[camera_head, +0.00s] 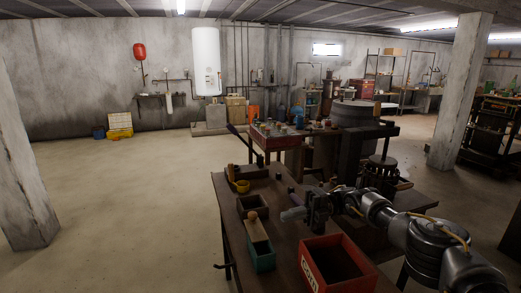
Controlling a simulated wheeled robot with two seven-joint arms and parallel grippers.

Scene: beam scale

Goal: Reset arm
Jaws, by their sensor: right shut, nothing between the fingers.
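My right arm comes in from the lower right, over the near workbench (228,214). Its gripper (291,214) hangs above the middle of the bench, pointing left. Its fingers are shut with nothing held between them. It is right of a teal box (263,262) and beyond a red box (312,279) with white lettering. My left gripper does not show. I cannot make out a beam scale for certain.
A wooden piece (256,229) leans at the teal box. A dark box (247,203) and a yellow cup (243,186) stand farther along the bench. A second table with jars (281,130) is behind. The concrete floor (110,210) at left is clear; pillars stand at both sides.

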